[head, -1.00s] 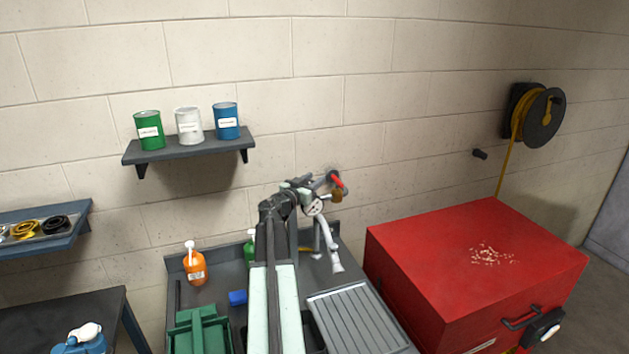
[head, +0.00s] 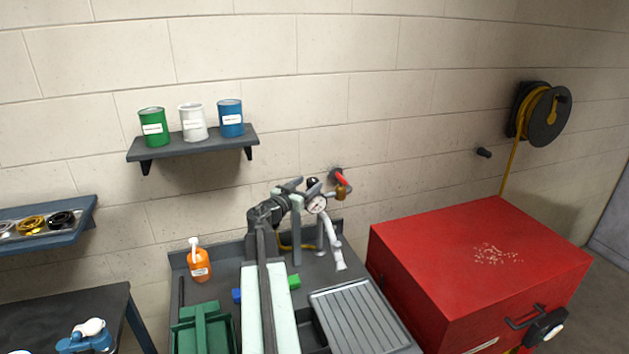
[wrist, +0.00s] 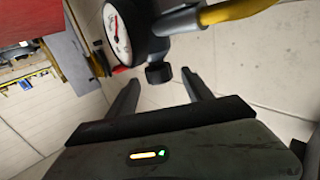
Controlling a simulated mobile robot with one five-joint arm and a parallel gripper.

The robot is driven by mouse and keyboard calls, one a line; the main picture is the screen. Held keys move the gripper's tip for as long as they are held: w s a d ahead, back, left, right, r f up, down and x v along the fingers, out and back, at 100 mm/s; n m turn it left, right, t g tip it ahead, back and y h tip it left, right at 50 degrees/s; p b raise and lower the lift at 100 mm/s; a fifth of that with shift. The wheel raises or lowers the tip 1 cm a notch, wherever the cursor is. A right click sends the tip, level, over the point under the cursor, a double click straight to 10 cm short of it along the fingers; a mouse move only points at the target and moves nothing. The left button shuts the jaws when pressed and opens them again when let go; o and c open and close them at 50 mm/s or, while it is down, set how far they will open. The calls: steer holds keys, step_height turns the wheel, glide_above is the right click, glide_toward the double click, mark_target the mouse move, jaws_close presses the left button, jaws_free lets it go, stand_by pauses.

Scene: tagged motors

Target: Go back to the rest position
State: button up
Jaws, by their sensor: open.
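My gripper (head: 293,186) is at the end of my raised arm, above the back of the grey sink bench (head: 222,268). In the wrist view its two fingers (wrist: 160,90) are spread, with nothing held between them. The white-faced pressure gauge (head: 317,204) on the wall pipework is just to the right of my gripper. The gauge also shows close up at the top of the wrist view (wrist: 117,34), with a dark fitting beyond the fingers. Part of the bench is hidden behind my arm.
A red cabinet (head: 480,255) stands on the right. A shelf (head: 190,146) with three cans is on the wall. A hose reel (head: 546,117) hangs at right.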

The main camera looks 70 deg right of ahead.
steer(key=shift+v, duration=0.8)
steer(key=shift+d, duration=0.1)
